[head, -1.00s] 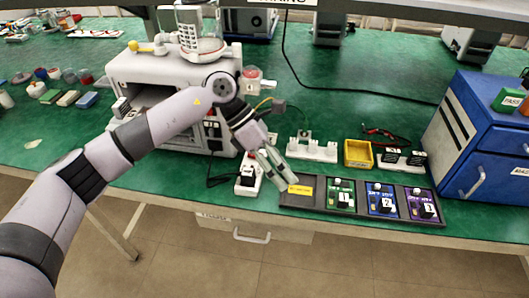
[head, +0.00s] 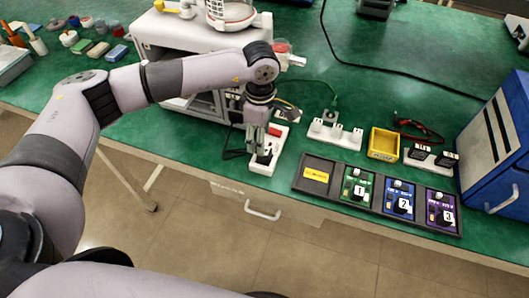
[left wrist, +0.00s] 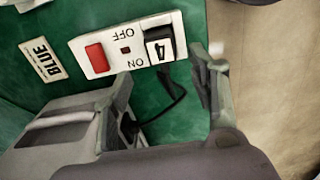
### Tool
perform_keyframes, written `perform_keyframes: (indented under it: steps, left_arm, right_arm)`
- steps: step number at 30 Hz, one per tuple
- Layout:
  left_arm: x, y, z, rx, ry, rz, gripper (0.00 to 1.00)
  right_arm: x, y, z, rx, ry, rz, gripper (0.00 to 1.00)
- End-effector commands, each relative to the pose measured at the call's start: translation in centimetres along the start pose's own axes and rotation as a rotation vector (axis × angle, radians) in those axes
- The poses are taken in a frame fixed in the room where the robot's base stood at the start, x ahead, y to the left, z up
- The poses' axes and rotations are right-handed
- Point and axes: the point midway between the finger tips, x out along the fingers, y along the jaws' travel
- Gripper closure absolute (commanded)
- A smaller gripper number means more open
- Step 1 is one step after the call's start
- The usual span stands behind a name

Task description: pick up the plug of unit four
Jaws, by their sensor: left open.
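The black plug marked 4 (left wrist: 159,46) sits in a white switched socket strip (left wrist: 97,68) with a red rocker and ON/OFF lettering, seen upside down in the left wrist view. A black cord (left wrist: 176,98) runs from it. In the head view the strip (head: 256,168) lies near the table's front edge, and the plug is largely hidden by the fingers. My left gripper (head: 263,150) points down over the plug end of the strip. In the left wrist view its fingers (left wrist: 165,95) are apart, with the plug ahead of the gap, not gripped. My right gripper is out of view.
The pump machine (head: 184,38) stands behind and left. A white multi-socket strip (head: 335,134), a yellow bin (head: 384,144) and a tray with numbered cards (head: 316,174) lie to the right. A blue cabinet (head: 497,140) stands at far right. A BLUE label (left wrist: 43,60) lies beside the strip.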

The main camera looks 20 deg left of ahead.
Motion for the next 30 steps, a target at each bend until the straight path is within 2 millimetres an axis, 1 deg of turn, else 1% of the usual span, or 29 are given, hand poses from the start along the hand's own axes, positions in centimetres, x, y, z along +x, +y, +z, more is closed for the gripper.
perform_keyframes:
  steps: [1, 3, 7, 11, 13, 16, 19, 24, 30]
  left_arm:
    - [0.4, -0.1, 0.0, 0.001, 0.001, -0.002, 0.47]
    - [0.8, -0.1, 0.0, 0.001, 0.0, -0.002, 0.47]
    - [1.7, -0.1, 0.1, 0.0, 0.001, -0.003, 0.47]
    - [3.6, -0.4, 0.3, 0.0, 0.001, -0.005, 0.47]
    - [4.7, -0.3, 0.4, -0.002, -0.001, -0.004, 0.47]
    - [5.7, -0.3, 0.4, 0.0, -0.001, -0.002, 0.47]
    - [6.1, -0.2, 0.4, 0.0, -0.001, 0.0, 0.47]
    - [6.2, -0.2, 0.4, 0.0, -0.001, 0.0, 0.47]
    - [6.1, -0.2, 0.3, 0.0, -0.001, 0.0, 0.59]
  right_arm:
    - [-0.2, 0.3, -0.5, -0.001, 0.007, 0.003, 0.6]
    - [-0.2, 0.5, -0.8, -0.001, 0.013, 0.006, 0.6]
    - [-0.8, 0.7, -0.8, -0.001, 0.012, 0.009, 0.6]
    - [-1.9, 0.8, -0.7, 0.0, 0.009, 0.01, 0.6]
    - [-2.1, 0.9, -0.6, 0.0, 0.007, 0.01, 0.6]
    - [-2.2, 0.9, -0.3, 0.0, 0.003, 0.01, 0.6]
    - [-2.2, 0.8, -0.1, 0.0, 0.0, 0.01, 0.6]
    - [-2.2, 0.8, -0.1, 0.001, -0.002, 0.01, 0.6]
    - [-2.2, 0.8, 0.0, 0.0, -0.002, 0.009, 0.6]
